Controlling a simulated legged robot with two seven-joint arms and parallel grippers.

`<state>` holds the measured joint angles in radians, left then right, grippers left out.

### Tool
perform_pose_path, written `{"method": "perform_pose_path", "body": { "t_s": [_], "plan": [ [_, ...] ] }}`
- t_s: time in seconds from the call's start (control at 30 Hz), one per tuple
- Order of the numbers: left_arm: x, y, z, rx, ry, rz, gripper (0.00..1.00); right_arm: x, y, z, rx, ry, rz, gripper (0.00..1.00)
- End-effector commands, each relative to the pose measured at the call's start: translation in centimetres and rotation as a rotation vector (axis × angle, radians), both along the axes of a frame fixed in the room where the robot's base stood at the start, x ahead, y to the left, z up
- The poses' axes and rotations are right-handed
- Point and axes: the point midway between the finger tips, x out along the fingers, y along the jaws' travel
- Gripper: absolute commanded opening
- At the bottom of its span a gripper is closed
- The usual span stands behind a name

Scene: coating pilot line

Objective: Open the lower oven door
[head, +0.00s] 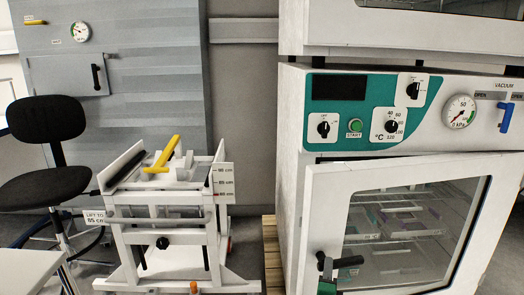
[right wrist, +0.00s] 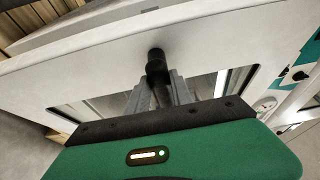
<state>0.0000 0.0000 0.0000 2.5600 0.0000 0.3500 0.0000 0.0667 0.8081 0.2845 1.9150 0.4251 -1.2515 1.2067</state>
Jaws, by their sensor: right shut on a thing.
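The lower oven door (head: 323,205) is a white frame around a large window, through which racks with small items show. A dark gap runs along its top edge, below the control panel; I cannot tell how far the door stands out from the body. Its black handle (head: 350,261) is at the lower left of the frame. My right gripper (head: 326,268) is at this handle. In the right wrist view the grey fingers (right wrist: 158,95) are shut on the black handle (right wrist: 156,62), whose end sticks out beyond them. My left gripper is not in view.
The control panel (head: 460,85) with knobs, a gauge and a blue valve lever (head: 506,117) is above the door. A white lift cart (head: 160,220) with a yellow handle stands left of the oven. A black chair (head: 45,150) is at far left.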

Motion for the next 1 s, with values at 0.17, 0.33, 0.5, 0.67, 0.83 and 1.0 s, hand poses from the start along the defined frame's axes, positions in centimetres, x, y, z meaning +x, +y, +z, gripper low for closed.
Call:
{"method": "perform_pose_path", "body": {
  "t_s": [0.17, 0.33, 0.5, 0.67, 0.83, 1.0],
  "plan": [
    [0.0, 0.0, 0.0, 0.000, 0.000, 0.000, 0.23, -0.1, 0.2, -0.5, 0.001, 0.011, 0.005, 0.00],
    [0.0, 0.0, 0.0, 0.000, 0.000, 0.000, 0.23, -0.9, 0.0, -0.5, 0.000, 0.011, 0.014, 0.00],
    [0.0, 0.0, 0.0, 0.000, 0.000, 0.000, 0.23, -1.9, -0.3, -0.5, 0.001, 0.013, 0.026, 0.00],
    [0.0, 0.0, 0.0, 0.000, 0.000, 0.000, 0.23, -2.8, -0.7, -0.6, 0.001, 0.013, 0.036, 0.00],
    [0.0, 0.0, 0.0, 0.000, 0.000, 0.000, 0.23, -3.8, -0.9, -0.6, 0.001, 0.014, 0.049, 0.00],
    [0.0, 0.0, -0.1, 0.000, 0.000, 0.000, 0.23, -4.8, -1.3, -0.6, 0.001, 0.015, 0.061, 0.00]
  ]
}}
